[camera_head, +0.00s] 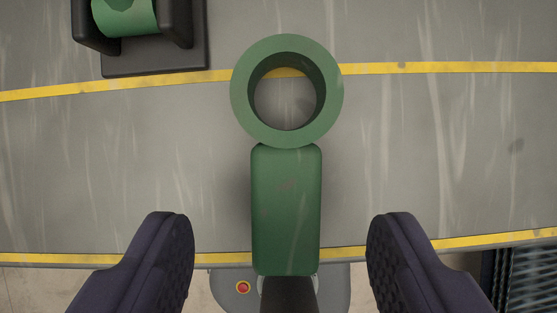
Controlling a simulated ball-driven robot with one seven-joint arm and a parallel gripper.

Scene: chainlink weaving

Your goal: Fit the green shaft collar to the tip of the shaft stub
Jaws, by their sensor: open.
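A green ring (240,92), which looks like the shaft collar, is at the upper middle, with its round hole facing me and the grey surface showing through. A green block-like handle (287,210) runs down from its lower edge. My gripper (283,235) is open, with one dark finger on each side of the handle and a clear gap on both sides. Nothing is held. A green rounded piece (125,20) sits in a black cradle at the upper left, cut off by the frame; I cannot tell whether it is the shaft stub.
The black cradle (160,60) stands on the grey work surface (440,150), which has yellow stripes. A red button (243,287) is on a grey panel beyond the near edge. A dark ribbed object (525,280) is at the lower right. The surface right of the ring is clear.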

